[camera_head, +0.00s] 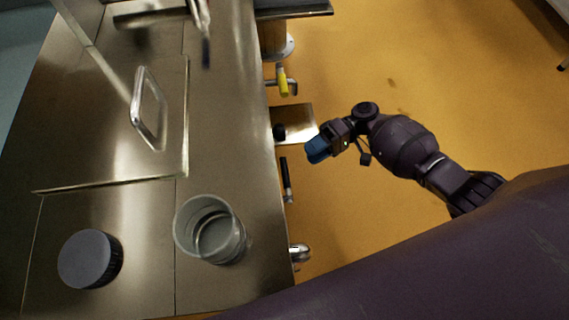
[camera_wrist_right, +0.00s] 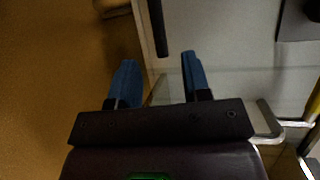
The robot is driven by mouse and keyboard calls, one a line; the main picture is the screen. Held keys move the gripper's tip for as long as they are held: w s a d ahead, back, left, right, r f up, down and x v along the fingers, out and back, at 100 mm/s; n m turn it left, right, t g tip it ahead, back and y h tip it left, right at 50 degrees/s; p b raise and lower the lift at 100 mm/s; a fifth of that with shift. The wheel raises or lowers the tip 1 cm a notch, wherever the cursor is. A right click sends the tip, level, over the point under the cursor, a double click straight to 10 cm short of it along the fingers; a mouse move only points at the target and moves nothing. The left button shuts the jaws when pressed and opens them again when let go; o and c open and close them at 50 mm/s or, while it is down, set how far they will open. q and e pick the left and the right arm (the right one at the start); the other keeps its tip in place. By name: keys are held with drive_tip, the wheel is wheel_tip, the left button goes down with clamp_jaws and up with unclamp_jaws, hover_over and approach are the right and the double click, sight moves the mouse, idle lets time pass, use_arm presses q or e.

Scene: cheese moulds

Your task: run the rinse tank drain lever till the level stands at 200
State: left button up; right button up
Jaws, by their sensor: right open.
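My right gripper (camera_head: 316,149) hangs beside the steel counter's right edge, over the floor. In the right wrist view its two blue fingers (camera_wrist_right: 159,78) are apart, with nothing between them. A yellow-handled lever (camera_head: 283,80) sticks out from the counter's side, above and left of the gripper in the head view. A black bar handle (camera_head: 287,178) is on the counter's front, lower left of the gripper. It seems to be the dark bar (camera_wrist_right: 158,28) beyond the fingers. I cannot tell which one is the drain lever. No level reading is legible. My left gripper is not in view.
The steel counter (camera_head: 232,120) carries a clear round vessel (camera_head: 210,230), a dark round lid (camera_head: 90,258) and a metal loop handle (camera_head: 150,108). A metal fitting (camera_head: 300,253) juts from its edge. The orange floor (camera_head: 440,70) at right is mostly clear.

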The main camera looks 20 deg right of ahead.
sight(285, 170)
drive_tip(key=x, duration=0.9)
drive_tip(key=shift+f, duration=0.15)
drive_tip(key=shift+c, duration=0.2)
clamp_jaws()
